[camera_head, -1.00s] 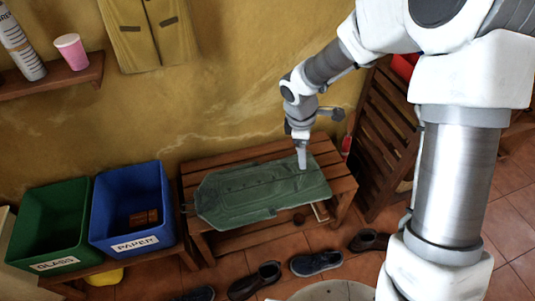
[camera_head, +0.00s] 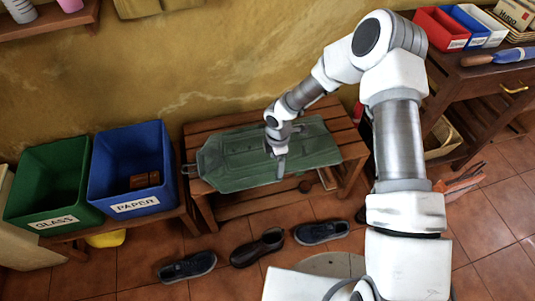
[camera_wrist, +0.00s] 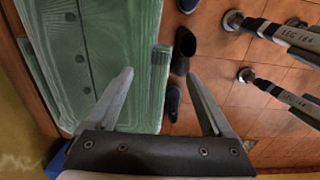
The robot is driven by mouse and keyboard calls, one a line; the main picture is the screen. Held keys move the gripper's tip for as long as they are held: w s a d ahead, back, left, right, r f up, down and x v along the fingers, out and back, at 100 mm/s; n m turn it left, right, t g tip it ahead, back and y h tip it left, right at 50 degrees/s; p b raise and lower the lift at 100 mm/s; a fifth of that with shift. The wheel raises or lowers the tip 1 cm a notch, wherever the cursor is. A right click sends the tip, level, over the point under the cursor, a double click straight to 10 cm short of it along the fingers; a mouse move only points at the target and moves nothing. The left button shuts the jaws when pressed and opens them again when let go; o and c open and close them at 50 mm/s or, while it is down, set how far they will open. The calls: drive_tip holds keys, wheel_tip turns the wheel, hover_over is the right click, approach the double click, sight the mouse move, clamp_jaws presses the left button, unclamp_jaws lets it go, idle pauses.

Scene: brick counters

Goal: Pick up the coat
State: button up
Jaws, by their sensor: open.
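The green coat (camera_head: 240,158) lies flat on the slatted wooden bench (camera_head: 340,132). In the wrist view the coat (camera_wrist: 100,40) fills the left side, with a row of dark buttons and a short sleeve-like flap at its edge. My gripper (camera_head: 279,150) is over the coat's right half in the head view. I cannot tell whether a fingertip touches the cloth.
A green GLASS bin (camera_head: 50,185) and a blue PAPER bin (camera_head: 130,165) stand left of the bench. Several shoes, including a brown one (camera_head: 258,247), lie on the floor in front. A wooden cabinet (camera_head: 485,85) with small bins on top stands at the right.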

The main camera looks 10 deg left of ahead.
sight(276, 173)
wheel_tip(276, 173, down, 9)
drive_tip(key=b, duration=0.3)
drive_tip(key=shift+w+f, duration=0.15)
drive_tip(key=shift+c, duration=0.2)
clamp_jaws()
drive_tip(key=shift+a, duration=0.1)
